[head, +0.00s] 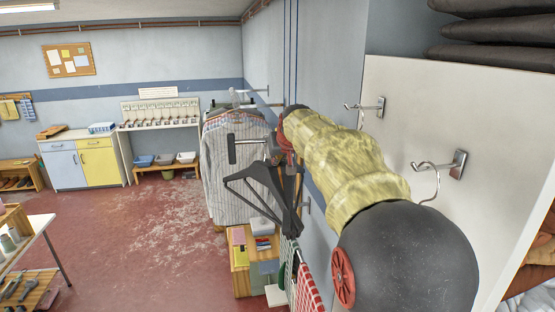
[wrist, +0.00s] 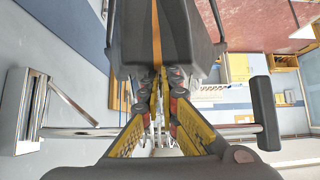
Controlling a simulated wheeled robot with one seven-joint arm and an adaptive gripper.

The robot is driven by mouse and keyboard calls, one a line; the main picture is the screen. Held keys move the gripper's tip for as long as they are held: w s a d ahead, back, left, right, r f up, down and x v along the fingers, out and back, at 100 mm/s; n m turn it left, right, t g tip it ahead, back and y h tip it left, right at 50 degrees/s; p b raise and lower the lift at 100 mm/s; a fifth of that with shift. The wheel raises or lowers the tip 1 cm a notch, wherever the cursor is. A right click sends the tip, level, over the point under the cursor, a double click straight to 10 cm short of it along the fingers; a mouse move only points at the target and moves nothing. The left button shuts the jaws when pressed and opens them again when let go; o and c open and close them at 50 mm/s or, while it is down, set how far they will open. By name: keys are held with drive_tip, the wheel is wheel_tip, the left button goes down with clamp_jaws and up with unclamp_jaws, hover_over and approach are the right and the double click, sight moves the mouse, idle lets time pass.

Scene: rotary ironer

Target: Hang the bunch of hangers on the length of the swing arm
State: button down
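The bunch of dark hangers (head: 262,180) hangs below my gripper (head: 280,150) in the head view, its arms spread down and left. In the wrist view the dark hangers (wrist: 150,35) fill the top middle, and my gripper (wrist: 157,82) has its yellow-padded fingers closed on their necks. Thin metal hooks show between the fingers. The swing arm (head: 248,141) is a short metal bar with a black end, level with my gripper. In the wrist view the bar (wrist: 228,131) runs across behind the fingers, from a chrome wall mount to its black end. Whether hooks touch it cannot be told.
Striped shirts (head: 222,165) hang on a rack behind the hangers. Two chrome hooks (head: 428,168) stick out from the white panel (head: 405,105) at right. A low wooden cabinet (head: 243,275) and a red checked cloth (head: 309,290) are below. The red floor at left is open.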

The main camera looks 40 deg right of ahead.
drive_tip(key=shift+f+b, duration=0.35)
drive_tip(key=c, duration=2)
unclamp_jaws()
drive_tip(key=shift+o, duration=0.2)
drive_tip(key=shift+f, duration=0.1)
drive_tip(key=shift+s, duration=0.1)
drive_tip(key=v, duration=1.2)
